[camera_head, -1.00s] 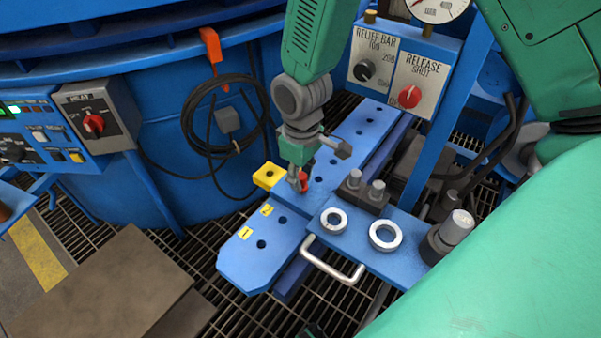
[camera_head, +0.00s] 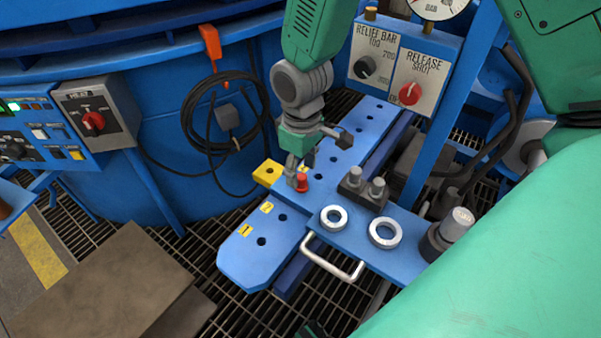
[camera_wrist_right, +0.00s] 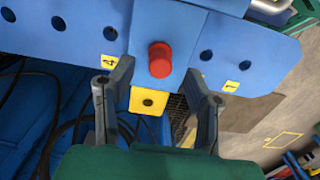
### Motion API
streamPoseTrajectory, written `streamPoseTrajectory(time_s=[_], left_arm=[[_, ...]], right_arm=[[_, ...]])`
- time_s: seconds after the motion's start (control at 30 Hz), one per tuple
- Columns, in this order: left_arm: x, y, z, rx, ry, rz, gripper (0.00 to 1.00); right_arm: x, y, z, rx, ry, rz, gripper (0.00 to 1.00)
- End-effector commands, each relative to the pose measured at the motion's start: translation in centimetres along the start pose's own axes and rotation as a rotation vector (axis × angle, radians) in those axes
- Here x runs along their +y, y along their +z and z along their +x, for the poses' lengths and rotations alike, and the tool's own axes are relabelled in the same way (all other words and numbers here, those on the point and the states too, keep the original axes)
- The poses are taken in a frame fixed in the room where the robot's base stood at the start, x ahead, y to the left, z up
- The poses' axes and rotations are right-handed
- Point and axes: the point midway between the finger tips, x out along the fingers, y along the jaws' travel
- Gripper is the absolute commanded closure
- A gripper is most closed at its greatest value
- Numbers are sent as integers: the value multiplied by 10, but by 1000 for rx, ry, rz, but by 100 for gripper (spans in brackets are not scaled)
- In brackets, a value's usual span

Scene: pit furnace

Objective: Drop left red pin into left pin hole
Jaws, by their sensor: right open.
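A red pin (camera_head: 302,183) stands on the blue plate (camera_head: 243,262), beside a yellow block (camera_head: 268,174) with a hole. In the right wrist view the pin (camera_wrist_right: 160,60) shows its round red top, and the yellow block (camera_wrist_right: 148,102) lies just below it. How deep the pin sits is hidden. My right gripper (camera_head: 298,172) is open at the pin in the head view. In the right wrist view its two fingers (camera_wrist_right: 160,92) are spread wide, with the pin beyond the gap between their tips, held by neither. My left gripper is not in view.
The plate has several dark holes, with yellow labels 1 (camera_head: 246,231) and 2 (camera_head: 267,207). Two metal rings (camera_head: 385,233), a grey clamp block (camera_head: 362,188) and a metal handle (camera_head: 333,262) sit to the right. A control panel (camera_head: 408,75) stands behind.

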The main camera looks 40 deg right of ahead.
Motion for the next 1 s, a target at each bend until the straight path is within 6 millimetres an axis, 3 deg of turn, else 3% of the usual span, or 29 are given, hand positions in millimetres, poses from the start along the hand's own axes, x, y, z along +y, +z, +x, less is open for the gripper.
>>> streamPoseTrajectory(time_s=[0.3, 0.5, 1.0], left_arm=[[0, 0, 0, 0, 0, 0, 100], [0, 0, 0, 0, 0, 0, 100], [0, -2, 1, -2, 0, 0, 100]], right_arm=[[1, -2, -68, 6, 1, 0, 56], [1, -1, -95, 2, 0, 0, 56], [0, -1, -102, 0, -1, 0, 56]])
